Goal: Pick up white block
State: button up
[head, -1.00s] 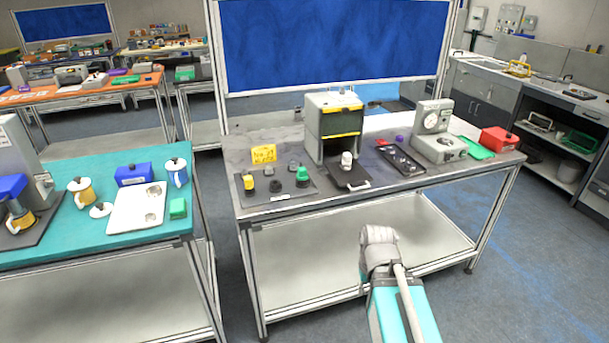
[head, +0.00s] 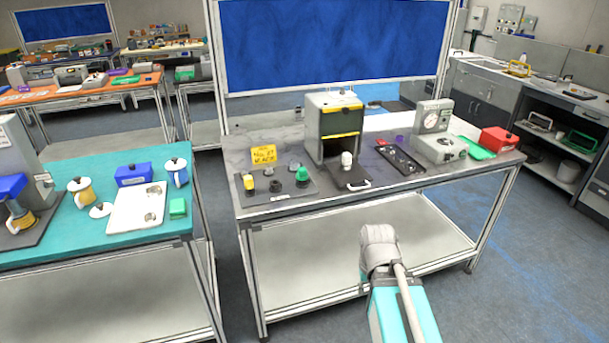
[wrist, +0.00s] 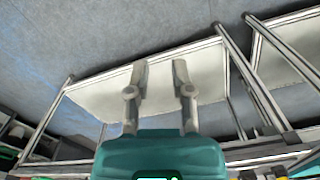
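A small white rounded piece (head: 347,160) sits on the dark plate in front of the grey box machine (head: 334,120) on the middle table. It is the only small white piece I make out there, and it is too small to tell if it is a block. My gripper (wrist: 160,72) shows in the wrist view with its two grey fingers apart and nothing between them. Beyond the fingers are the table's lower shelf and the floor, and the white piece does not show there. In the head view my arm is low in front of the table, and the fingers cannot be made out.
The middle table (head: 440,185) also holds a dark mat (head: 250,199) with several small parts, a yellow sign (head: 263,154), a gauge device (head: 436,130) and a red box (head: 499,140). A teal table (head: 60,231) stands at left. Floor is free at right.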

aim_at(346, 157)
jog(key=z, duration=0.15)
jog(key=i, duration=0.95)
jog(key=u, duration=1.2)
